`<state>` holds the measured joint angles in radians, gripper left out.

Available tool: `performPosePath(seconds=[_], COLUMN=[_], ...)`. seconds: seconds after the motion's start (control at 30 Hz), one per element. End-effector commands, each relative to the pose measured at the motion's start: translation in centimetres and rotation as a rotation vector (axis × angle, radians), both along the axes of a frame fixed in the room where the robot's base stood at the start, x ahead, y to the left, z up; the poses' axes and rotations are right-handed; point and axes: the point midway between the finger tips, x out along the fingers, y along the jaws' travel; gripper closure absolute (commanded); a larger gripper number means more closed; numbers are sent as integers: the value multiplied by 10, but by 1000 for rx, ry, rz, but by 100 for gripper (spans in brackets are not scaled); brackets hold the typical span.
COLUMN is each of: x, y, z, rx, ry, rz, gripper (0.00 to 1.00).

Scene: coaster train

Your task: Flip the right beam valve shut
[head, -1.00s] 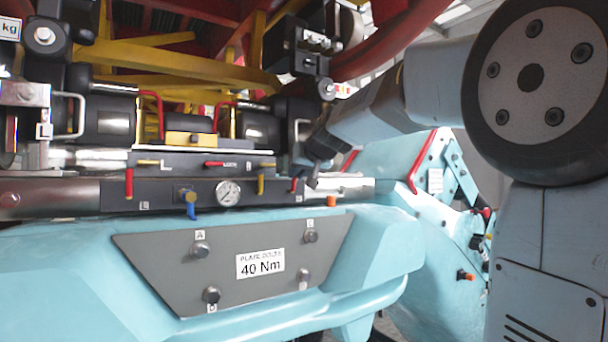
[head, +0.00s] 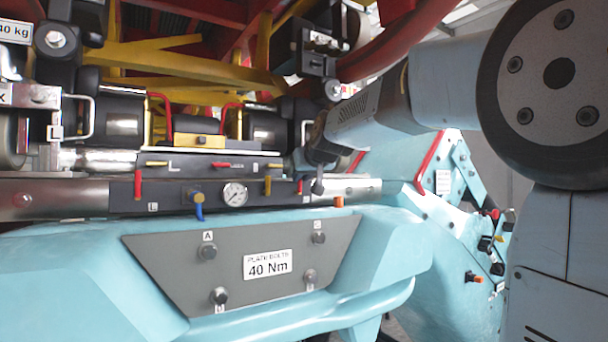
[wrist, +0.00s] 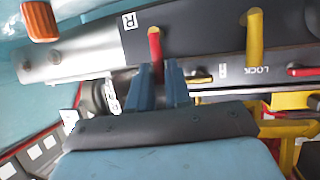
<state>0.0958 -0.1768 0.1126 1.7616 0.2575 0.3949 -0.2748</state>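The right beam valve has a short red handle (wrist: 155,48) beside the R label in the wrist view. In the head view the small red handle (head: 299,187) hangs at the right end of the dark valve panel (head: 222,201). My gripper (wrist: 161,72) is at this handle. Its two dark blue fingers stand a little apart, and the handle's lower part shows between their tips. I cannot tell whether they touch it. In the head view my gripper (head: 317,185) is small and dark, just right of the handle, its fingers partly hidden.
A yellow handle (wrist: 254,38) hangs close by on the same panel. A red LOCK lever (wrist: 303,71) lies beyond it. An orange cap (wrist: 40,20) sits near the steel tube's end. A gauge (head: 235,194) and blue handle (head: 199,209) are farther left.

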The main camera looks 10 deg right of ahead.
Motion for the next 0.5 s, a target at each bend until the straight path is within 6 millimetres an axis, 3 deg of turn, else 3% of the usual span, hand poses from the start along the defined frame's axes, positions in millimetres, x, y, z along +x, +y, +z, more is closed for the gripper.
performPosePath(seconds=[0.2,0.5], x=[0,-2], y=[0,0], z=[2,5], rx=[2,1], ry=[-5,-8], rz=[0,-1], gripper=[60,60])
